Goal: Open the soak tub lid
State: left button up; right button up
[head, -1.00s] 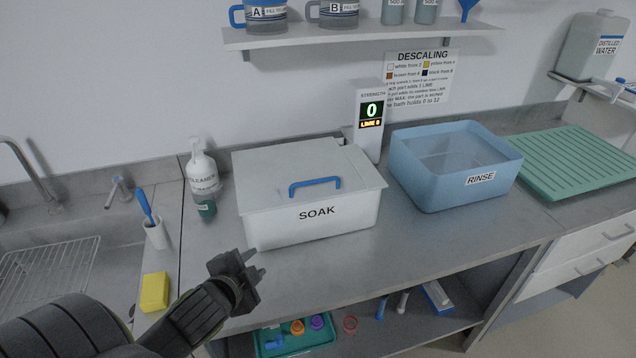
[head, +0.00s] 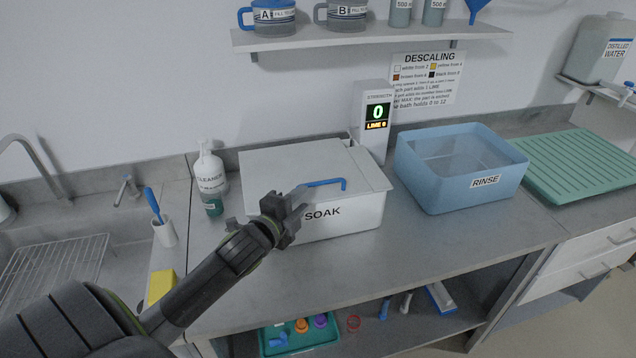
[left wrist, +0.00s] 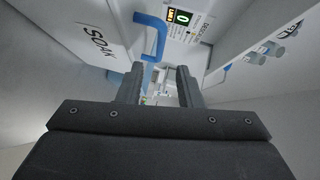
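The white soak tub (head: 345,219) stands on the counter with its grey lid (head: 290,160) closed. A blue handle (head: 330,183) is on the lid near the front edge; its left end is partly hidden by my gripper. My left gripper (head: 297,197) is in front of the tub, near the left end of the handle. In the left wrist view, the two fingers (left wrist: 160,82) are apart with nothing between them, and the blue handle (left wrist: 152,35) is just beyond and to the left of them. I cannot tell if a finger touches it. My right gripper is not in view.
A blue rinse tub (head: 455,185) stands right of the soak tub. A strength display (head: 377,120) reading 0 stands behind it. A cleaner bottle (head: 209,175) is at the left. A shelf (head: 370,38) with jugs hangs above. The front counter is clear.

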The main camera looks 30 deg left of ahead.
aim_at(319, 184)
pick_arm(q)
jog(key=w, duration=0.2)
jog(key=w+p, duration=0.1)
jog(key=w, duration=0.2)
jog(key=w+f, duration=0.1)
jog(key=w, duration=0.2)
jog(key=shift+w+a, duration=0.15)
jog(key=shift+a, duration=0.1)
jog(key=shift+c, duration=0.3)
jog(key=shift+f, duration=0.1)
grip_shut()
